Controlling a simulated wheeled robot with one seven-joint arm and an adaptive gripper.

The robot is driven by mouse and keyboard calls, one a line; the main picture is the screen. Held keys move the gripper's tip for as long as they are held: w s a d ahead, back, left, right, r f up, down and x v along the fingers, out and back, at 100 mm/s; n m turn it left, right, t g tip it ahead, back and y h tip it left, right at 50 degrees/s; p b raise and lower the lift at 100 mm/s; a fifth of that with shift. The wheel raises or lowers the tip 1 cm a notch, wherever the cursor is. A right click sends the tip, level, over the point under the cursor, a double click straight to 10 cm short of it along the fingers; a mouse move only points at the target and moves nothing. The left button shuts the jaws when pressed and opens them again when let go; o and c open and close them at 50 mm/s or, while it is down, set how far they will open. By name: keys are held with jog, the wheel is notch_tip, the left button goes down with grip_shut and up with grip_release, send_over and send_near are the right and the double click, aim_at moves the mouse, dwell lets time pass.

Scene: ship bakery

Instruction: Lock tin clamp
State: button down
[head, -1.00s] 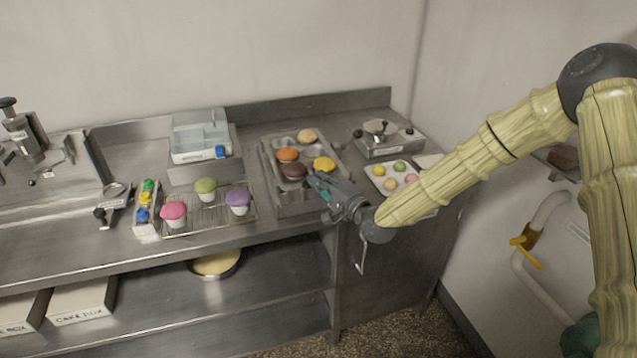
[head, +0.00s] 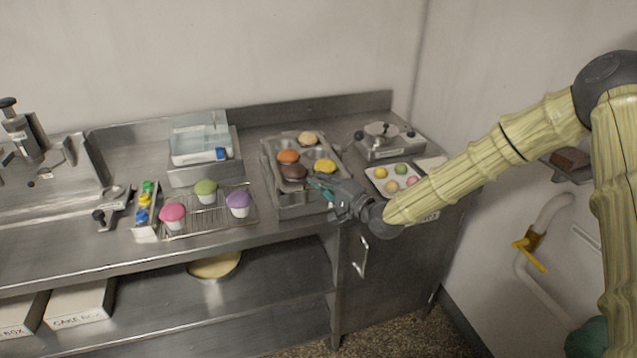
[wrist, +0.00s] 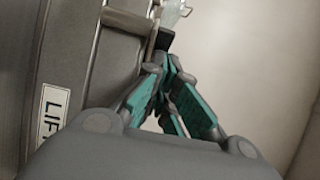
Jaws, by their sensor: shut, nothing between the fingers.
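The muffin tin (head: 313,152) holds several coloured cakes and sits in a raised metal holder (head: 298,208) on the counter. My gripper (head: 318,184) is at the holder's front right corner, low beside the tin, with its fingers pointing left. In the wrist view, my gripper (wrist: 166,50) has its teal-padded fingers together at the tips, with nothing seen between them. A metal bar or bracket (wrist: 126,20), perhaps part of the clamp, lies just beyond and left of the fingertips. I cannot tell whether they touch, nor the clamp's position.
A label reading "LIF…" (wrist: 54,112) is on a metal face at left. A wire rack (head: 210,217) with cupcakes stands left of the tin. A small tray (head: 374,184) of round sweets and a scale-like device (head: 388,148) stand right. A door handle (head: 361,257) is below.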

jog(key=shift+w+a+n+g+y+b, duration=0.1)
jog(key=shift+w+n+g+y+b, duration=0.15)
jog(key=shift+n+g+y+b, duration=0.35)
dwell(1.1)
